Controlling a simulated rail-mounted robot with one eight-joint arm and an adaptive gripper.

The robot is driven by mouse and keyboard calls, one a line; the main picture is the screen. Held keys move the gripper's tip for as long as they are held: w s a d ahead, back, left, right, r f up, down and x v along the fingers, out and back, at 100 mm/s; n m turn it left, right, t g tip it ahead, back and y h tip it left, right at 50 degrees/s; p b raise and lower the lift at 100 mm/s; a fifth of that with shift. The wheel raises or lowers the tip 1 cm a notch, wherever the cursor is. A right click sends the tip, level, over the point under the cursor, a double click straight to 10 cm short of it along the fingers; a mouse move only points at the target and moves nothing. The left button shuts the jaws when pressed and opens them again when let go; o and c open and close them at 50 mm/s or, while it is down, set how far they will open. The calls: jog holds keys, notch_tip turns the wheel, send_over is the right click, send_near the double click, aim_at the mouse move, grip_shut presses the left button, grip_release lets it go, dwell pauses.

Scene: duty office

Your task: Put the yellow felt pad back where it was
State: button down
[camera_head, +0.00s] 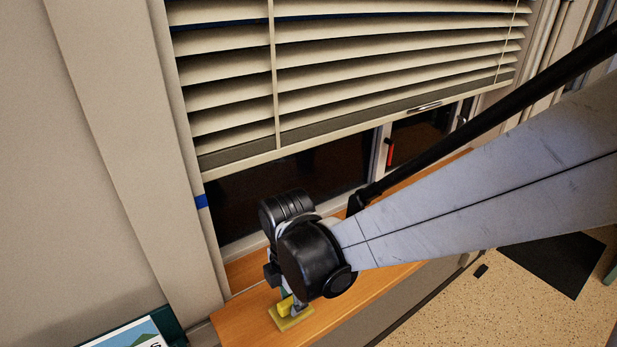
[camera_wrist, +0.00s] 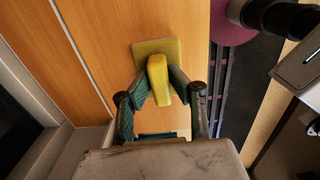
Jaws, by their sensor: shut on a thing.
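The yellow felt pad (camera_wrist: 143,48) is a flat, olive-yellow square with a brighter yellow upright block on it, like a grip. My gripper (camera_wrist: 162,86) is shut on this block, one green finger on each side. In the head view the pad (camera_head: 293,322) is below my gripper (camera_head: 289,298), low over the wooden window sill (camera_head: 245,318). I cannot tell whether its underside touches the sill. My wrist hides part of the pad and the sill behind it in the head view.
The window with lowered blinds (camera_head: 350,75) rises behind the sill. A framed picture (camera_head: 130,335) stands at the lower left. In the wrist view a purple round thing (camera_wrist: 232,25) is beyond the sill's right edge. The sill beside the pad is bare.

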jog(key=shift+f, duration=0.2)
jog(key=c, duration=1.6)
grip_release()
jog(key=shift+r, duration=0.1)
notch_tip(320, 180, up, 12)
jog(key=shift+s+d+r+m+t, duration=0.6)
jog(key=shift+s+d+m+t, duration=0.45)
jog(key=shift+d+m, duration=3.25)
jog(key=shift+s+d+r+m+t, duration=0.65)
jog(key=shift+d+m+t, duration=0.7)
jog(key=shift+d+m, duration=2.85)
jog(key=shift+s+d+r+m+t, duration=0.5)
jog(key=shift+s+d+m+t, duration=0.55)
jog(key=shift+d+m, duration=3.25)
